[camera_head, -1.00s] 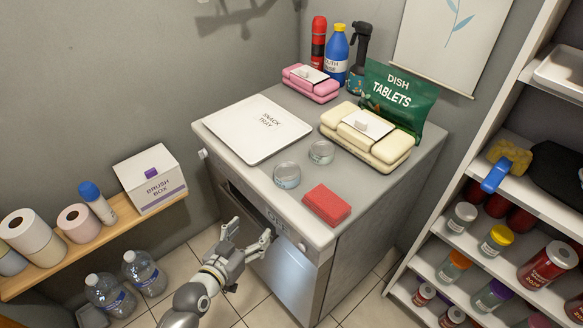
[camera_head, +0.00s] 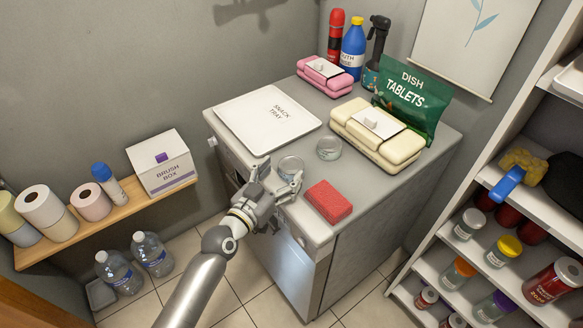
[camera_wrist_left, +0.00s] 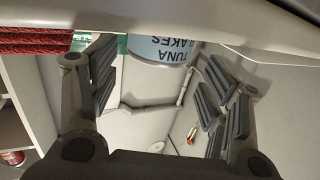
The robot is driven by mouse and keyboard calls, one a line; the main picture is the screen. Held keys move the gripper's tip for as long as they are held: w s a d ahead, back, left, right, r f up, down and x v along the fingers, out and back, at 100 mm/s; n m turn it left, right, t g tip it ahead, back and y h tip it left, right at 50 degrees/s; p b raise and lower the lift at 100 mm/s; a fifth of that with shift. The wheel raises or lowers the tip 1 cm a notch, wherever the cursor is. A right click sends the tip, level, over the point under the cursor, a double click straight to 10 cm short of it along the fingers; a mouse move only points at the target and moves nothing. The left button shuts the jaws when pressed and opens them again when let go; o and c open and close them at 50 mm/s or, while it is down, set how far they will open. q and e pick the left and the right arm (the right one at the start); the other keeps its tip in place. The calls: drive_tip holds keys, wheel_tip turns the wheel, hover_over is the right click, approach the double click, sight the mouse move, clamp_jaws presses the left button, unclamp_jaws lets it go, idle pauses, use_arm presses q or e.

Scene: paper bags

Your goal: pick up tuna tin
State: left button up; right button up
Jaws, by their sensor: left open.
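The tuna tin (camera_head: 291,166) is a short round tin near the front edge of the grey counter, partly hidden behind my left gripper (camera_head: 281,177) in the head view. In the left wrist view its pale blue label, reading "TUNA FLAKES" (camera_wrist_left: 160,50), shows between and beyond the fingers. My left gripper (camera_wrist_left: 155,80) is open and empty, with its fingers spread at the counter's front edge, close to the tin. I cannot tell whether they touch it. My right gripper is not in view.
Cream packs (camera_head: 375,138) and a green tablets bag (camera_head: 411,98) stand behind. A shelf (camera_head: 470,240) stands at the right.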

sight(298, 157)
use_arm(q)
drive_tip(key=shift+f+x, duration=0.2)
drive_tip(key=shift+x, duration=1.1)
drive_tip(key=shift+f+x, duration=0.25)
drive_tip(key=shift+x, duration=1)
drive_tip(key=shift+s+d, duration=0.1)
drive_tip(key=shift+d, duration=0.05)
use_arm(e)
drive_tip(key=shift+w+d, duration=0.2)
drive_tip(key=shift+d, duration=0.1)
use_arm(q)
drive_tip(key=c, duration=0.9)
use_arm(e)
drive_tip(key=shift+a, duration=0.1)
use_arm(q)
drive_tip(key=shift+r, duration=0.1)
